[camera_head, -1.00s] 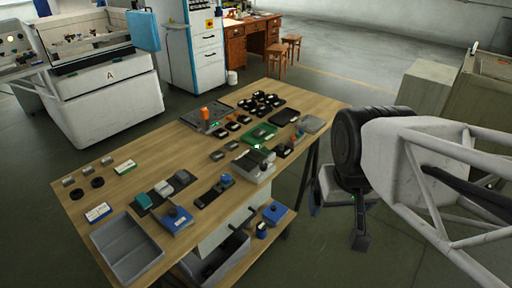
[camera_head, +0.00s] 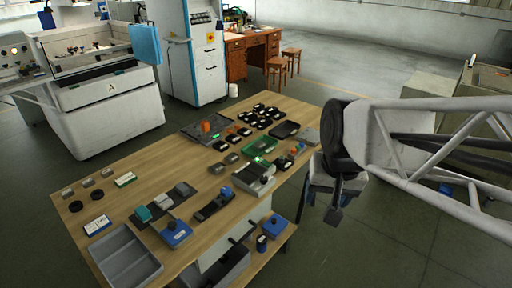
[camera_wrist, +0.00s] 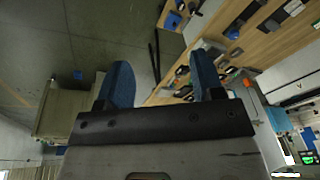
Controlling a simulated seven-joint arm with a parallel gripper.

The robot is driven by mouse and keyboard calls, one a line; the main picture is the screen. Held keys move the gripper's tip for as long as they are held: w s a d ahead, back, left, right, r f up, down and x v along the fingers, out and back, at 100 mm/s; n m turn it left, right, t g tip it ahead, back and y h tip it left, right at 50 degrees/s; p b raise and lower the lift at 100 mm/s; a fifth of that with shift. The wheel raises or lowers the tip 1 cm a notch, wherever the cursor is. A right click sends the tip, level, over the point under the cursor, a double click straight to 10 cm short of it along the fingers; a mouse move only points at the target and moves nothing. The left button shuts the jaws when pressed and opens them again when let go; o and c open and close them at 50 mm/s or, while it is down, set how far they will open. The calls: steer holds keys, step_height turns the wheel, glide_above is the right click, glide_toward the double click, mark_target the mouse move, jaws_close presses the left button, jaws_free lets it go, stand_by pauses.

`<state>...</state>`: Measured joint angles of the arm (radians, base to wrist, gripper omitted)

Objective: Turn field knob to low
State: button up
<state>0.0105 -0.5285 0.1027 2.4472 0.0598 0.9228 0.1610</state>
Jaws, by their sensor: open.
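Several knobbed devices stand on the wooden table, and I cannot read which one bears the field knob. A blue box with a knob (camera_head: 175,233) is near the front. A dark strip with a blue knob (camera_head: 226,193) lies right of it. A blue box (camera_head: 277,225) with a dark top sits on the lower shelf at the right. My gripper (camera_head: 335,212) hangs right of the table, apart from all of these. In the wrist view its two blue fingers (camera_wrist: 163,82) are spread with nothing between them. The table shows sideways beyond them.
The wooden table (camera_head: 150,190) carries a grey tray (camera_head: 125,258), a green tray (camera_head: 262,147), a grey device (camera_head: 254,177) and several small black parts (camera_head: 262,115). A white machine (camera_head: 105,100) stands behind at the left. Floor right of the table is mostly free.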

steer(key=w+a+f+m+y, duration=0.15)
steer(key=w+m, duration=0.25)
steer(key=w, duration=0.8)
steer(key=m+g+y, duration=0.2)
steer(key=m+y, duration=0.1)
steer(key=m, duration=1)
glide_above(265, 177)
steer(key=d, duration=0.3)
step_height(265, 177, down, 22)
steer(key=shift+s+d+f+h, duration=0.1)
steer(key=shift+s+f+h, duration=0.05)
steer(key=shift+s+h, duration=0.15)
steer(key=shift+x, duration=3.95)
steer(key=shift+c, duration=0.3)
steer(key=c, duration=0.9)
steer(key=shift+o, duration=0.2)
